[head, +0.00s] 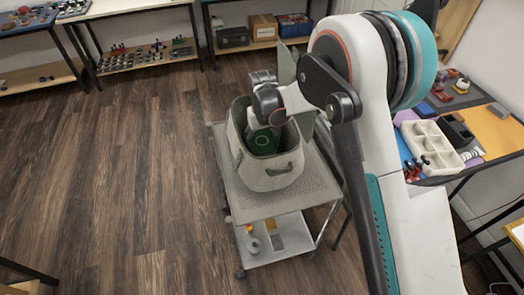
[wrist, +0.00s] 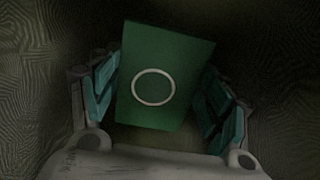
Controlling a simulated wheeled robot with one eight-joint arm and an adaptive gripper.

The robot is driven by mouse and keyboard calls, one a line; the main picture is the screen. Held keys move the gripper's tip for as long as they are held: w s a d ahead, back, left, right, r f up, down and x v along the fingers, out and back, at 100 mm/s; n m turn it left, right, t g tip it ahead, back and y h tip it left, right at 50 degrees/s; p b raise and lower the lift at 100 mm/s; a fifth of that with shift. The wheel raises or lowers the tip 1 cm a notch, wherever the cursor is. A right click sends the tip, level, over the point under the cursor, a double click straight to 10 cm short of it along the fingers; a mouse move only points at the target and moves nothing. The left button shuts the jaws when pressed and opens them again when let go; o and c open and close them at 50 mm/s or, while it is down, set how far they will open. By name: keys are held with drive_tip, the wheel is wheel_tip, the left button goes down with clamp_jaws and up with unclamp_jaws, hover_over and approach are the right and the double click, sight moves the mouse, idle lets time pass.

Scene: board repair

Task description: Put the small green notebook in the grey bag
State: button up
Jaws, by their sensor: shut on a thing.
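The small green notebook (wrist: 160,60) has a pale ring on its cover and sits between the two fingers of my gripper (wrist: 160,100) in the wrist view. My gripper is shut on it. In the head view the notebook (head: 262,141) shows inside the opening of the grey bag (head: 268,178). The bag stands upright and open on the top shelf of a metal trolley. My gripper reaches down into the bag, and its fingertips are hidden in the head view. The wrist view shows the bag's dark inner walls (wrist: 35,70) around. Whether the notebook touches the bag's bottom I cannot tell.
The trolley's perforated top (head: 310,192) has a little free room around the bag. Its lower shelf (head: 275,245) holds a few small items. A workbench with a compartment tray (head: 428,145) stands at the right. The wooden floor (head: 120,190) at the left is clear.

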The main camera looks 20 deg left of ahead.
sight(262, 144)
drive_tip(key=shift+f+b, duration=0.6)
drive_tip(key=shift+f, duration=1.45)
drive_tip(key=shift+f, duration=0.1)
drive_tip(key=o, duration=1.2)
drive_tip(key=shift+o, duration=0.2)
wheel_tip(262, 144, up, 12)
drive_tip(key=p, duration=0.4)
